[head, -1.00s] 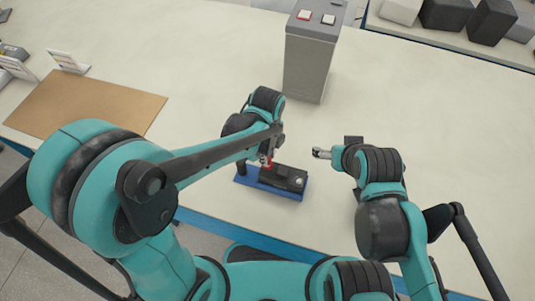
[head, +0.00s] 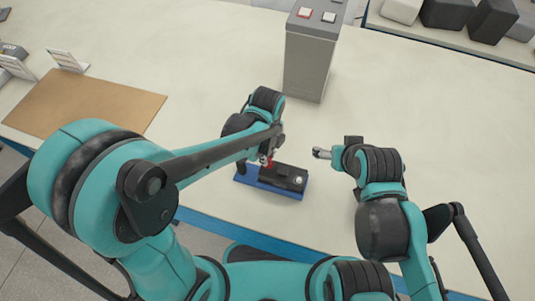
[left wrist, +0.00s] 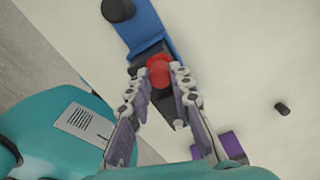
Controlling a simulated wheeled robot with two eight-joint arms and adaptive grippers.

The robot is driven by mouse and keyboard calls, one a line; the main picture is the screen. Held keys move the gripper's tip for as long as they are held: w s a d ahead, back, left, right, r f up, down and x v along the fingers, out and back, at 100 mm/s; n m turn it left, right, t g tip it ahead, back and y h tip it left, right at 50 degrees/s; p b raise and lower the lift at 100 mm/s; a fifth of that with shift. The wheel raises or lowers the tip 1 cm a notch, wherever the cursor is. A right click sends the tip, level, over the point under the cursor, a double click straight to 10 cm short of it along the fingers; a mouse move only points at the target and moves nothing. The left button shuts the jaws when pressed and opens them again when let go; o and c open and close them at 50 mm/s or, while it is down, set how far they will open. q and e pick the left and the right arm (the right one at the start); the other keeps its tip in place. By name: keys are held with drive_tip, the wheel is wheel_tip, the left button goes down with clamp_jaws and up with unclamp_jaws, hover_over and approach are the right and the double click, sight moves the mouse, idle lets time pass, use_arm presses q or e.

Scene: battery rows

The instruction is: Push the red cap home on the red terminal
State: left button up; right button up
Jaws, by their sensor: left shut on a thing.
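My left gripper (head: 267,161) points down at the left end of a black battery block (head: 285,179) that lies in a blue tray (head: 245,181). In the left wrist view, its two fingers are shut on a round red cap (left wrist: 158,67), right over the block's end. The red terminal is hidden under the cap and fingers, so I cannot tell how far down the cap sits. A pale round terminal (head: 298,180) shows at the block's right end. My right gripper (head: 320,153) hangs apart to the right of the tray; its finger gap is unclear.
A black cylinder (left wrist: 119,9) stands at the tray's end. A small dark cylinder (left wrist: 282,108) and a purple thing (left wrist: 230,145) lie nearby in the wrist view. A grey pedestal with red and white buttons (head: 308,55) stands behind. A brown mat (head: 85,103) lies left.

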use_arm(q)
drive_tip(key=shift+f+b, duration=0.3)
drive_tip(key=shift+f, duration=0.1)
idle(0.4)
drive_tip(key=o, duration=1.4)
drive_tip(key=shift+c, duration=0.2)
drive_tip(key=shift+r+p, duration=2.7)
drive_tip(key=shift+r, duration=0.85)
